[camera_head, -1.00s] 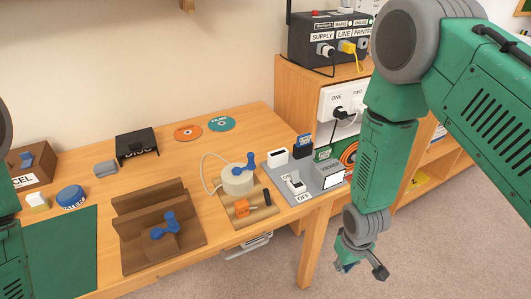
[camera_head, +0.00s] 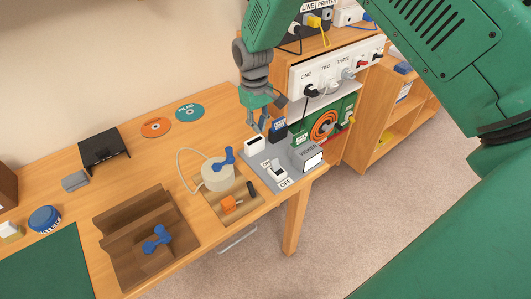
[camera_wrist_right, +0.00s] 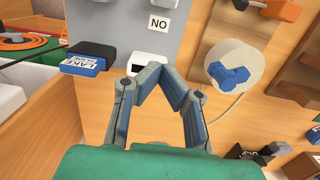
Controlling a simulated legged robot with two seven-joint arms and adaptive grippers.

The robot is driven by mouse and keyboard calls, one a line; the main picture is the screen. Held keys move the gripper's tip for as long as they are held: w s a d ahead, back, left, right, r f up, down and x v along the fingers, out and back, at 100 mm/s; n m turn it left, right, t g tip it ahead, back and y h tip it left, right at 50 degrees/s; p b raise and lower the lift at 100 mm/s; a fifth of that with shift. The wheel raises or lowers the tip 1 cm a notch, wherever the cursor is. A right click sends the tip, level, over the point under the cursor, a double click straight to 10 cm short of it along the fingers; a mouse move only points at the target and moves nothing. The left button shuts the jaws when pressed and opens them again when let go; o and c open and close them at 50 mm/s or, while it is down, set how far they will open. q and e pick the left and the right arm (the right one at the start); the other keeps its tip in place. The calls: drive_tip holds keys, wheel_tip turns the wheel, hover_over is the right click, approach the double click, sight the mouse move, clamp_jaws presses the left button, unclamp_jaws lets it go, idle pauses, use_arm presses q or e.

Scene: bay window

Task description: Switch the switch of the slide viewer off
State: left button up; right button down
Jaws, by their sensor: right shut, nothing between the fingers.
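The slide viewer (camera_head: 308,155) stands on a grey panel at the right end of the table in the head view. My right gripper (camera_head: 262,127) is shut and empty above the panel's back part, by the white-topped box (camera_head: 255,145) and the blue LAKE slide (camera_head: 279,126). The wrist view shows its closed fingers (camera_wrist_right: 165,76) near that box, with the ON label upside down beyond. My left gripper is out of view.
A round beige holder (camera_head: 218,174) with a blue handle stands left of the panel. A brown wooden stepped block (camera_head: 120,225) is farther left. A socket strip (camera_head: 335,75) and a green unit with an orange coil (camera_head: 324,124) are behind the viewer.

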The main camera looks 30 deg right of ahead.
sight(262, 161)
drive_tip(key=f, duration=1.1)
drive_tip(key=shift+s+d, duration=0.15)
drive_tip(key=shift+s, duration=0.25)
drive_tip(key=s+r+p, duration=0.1)
drive_tip(key=s+r, duration=0.1)
drive_tip(key=s, duration=0.1)
drive_tip(key=shift+r, duration=0.15)
drive_tip(key=shift+s+r, duration=0.1)
drive_tip(key=shift+s, duration=0.15)
drive_tip(key=shift+w+d, duration=0.1)
drive_tip(key=shift+w, duration=0.05)
